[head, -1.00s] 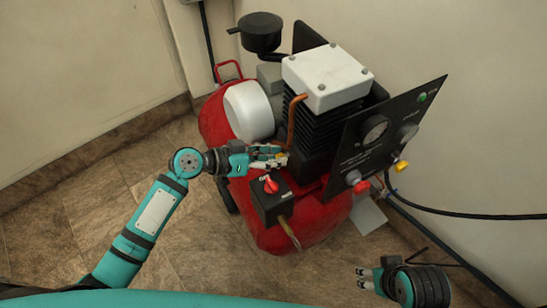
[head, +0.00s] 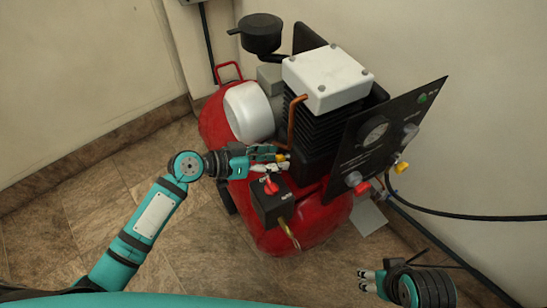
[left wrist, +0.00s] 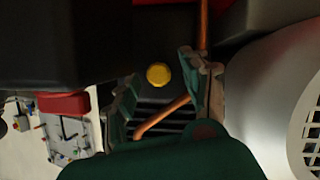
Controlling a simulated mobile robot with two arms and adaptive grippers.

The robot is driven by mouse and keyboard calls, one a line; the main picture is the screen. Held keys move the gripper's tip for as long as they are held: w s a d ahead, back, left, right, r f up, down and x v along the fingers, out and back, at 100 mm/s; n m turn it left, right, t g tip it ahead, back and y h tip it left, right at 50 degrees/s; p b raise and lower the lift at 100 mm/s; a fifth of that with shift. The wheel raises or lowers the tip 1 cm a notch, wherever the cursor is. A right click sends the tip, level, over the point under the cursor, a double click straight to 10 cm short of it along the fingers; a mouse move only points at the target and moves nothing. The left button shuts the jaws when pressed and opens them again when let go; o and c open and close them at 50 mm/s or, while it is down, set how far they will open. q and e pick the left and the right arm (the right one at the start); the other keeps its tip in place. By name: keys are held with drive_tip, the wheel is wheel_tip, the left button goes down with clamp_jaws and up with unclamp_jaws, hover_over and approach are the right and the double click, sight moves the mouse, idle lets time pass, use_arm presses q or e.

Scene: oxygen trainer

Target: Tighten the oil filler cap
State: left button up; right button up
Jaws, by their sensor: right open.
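The oil filler cap is a small round yellow cap (left wrist: 158,75) on the dark side of the compressor's pump block. In the head view it shows as a small yellow spot (head: 282,157), partly covered by my fingers. My left gripper (head: 273,159) reaches it from the left. In the left wrist view its two fingers (left wrist: 165,88) stand apart, one on each side of the cap, with visible gaps, so it is open and not touching the cap there. My right gripper (head: 366,281) is open and empty, low at the right, away from the compressor.
The red tank (head: 315,228) carries a black switch box with a red knob (head: 270,186) just below my left gripper. A copper pipe (head: 294,120) runs close by the fingers. The black gauge panel (head: 385,135) stands to the right. Floor is clear at the left.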

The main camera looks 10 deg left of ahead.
use_arm(q)
drive_tip(key=v, duration=1.2)
